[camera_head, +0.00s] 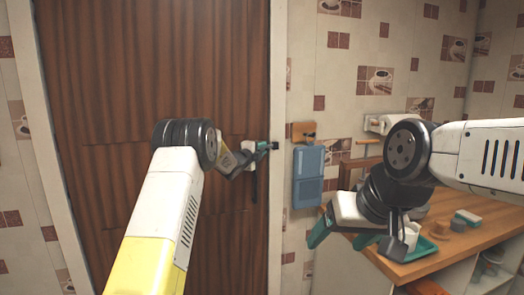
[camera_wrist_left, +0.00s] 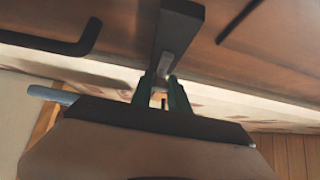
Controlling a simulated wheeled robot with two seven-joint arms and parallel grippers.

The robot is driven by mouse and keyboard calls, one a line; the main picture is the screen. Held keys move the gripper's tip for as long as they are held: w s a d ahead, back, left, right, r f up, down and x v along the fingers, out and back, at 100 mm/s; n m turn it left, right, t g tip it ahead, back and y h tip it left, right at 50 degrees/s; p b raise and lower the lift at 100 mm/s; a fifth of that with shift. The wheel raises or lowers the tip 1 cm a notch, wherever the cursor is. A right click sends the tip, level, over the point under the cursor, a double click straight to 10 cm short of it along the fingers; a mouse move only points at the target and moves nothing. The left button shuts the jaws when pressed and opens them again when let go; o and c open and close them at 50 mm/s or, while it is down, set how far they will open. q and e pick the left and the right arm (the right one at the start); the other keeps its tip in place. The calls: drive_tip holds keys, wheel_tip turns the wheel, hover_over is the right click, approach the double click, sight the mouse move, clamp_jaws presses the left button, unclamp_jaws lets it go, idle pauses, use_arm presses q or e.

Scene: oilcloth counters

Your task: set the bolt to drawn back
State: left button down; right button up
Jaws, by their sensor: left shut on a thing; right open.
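The bolt sits near the right edge of the brown door (camera_head: 150,90), mostly hidden behind my left gripper (camera_head: 262,147) in the head view. In the left wrist view the bolt shows as a dark bar (camera_wrist_left: 180,30) with a small grey part (camera_wrist_left: 165,64) between my green fingertips (camera_wrist_left: 163,92). My left gripper is shut on that part. A small dark piece (camera_head: 275,146) shows at the white frame, just right of the fingertips; how far the bolt reaches is hidden. My right gripper (camera_head: 342,238) is open and empty, in front of the counter.
A dark door handle (camera_head: 254,183) hangs just below the left gripper; it also shows in the left wrist view (camera_wrist_left: 55,40).

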idle(0.5)
use_arm(q)
drive_tip(key=a, duration=0.2)
drive_tip(key=s+a, duration=0.1)
drive_tip(key=a, duration=0.1)
drive_tip(key=shift+s+a+f, duration=0.1)
drive_tip(key=shift+s+a, duration=0.1)
drive_tip(key=shift+a, duration=0.1)
drive_tip(key=c, duration=1.3)
unclamp_jaws()
drive_tip(key=shift+a, duration=0.1)
drive_tip(key=shift+s, duration=0.1)
drive_tip(key=shift+v, duration=3.85)
